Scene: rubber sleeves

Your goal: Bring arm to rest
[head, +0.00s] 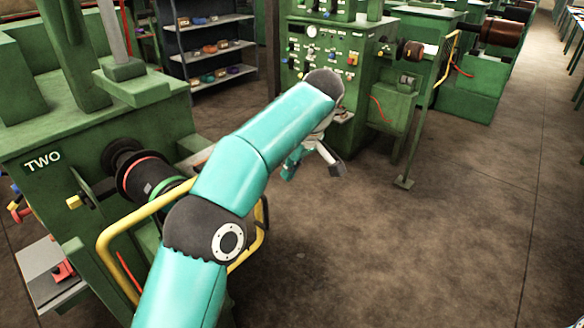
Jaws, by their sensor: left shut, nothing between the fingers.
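My left arm (232,178) comes in from the bottom left and reaches up and forward, bent at the elbow. Its gripper (334,164) is at the far end, partly hidden behind the wrist, and looks shut and empty. It hangs in the air over the floor, in front of the far green machine. My right gripper does not show.
A green machine marked TWO (42,161) stands close on the left, with a dark spindle (140,172) and a yellow guard rail (104,246) beside my arm. Another green machine (368,75) stands ahead. A shelf (214,30) holds coloured rings. Brown floor (450,240) is clear on the right.

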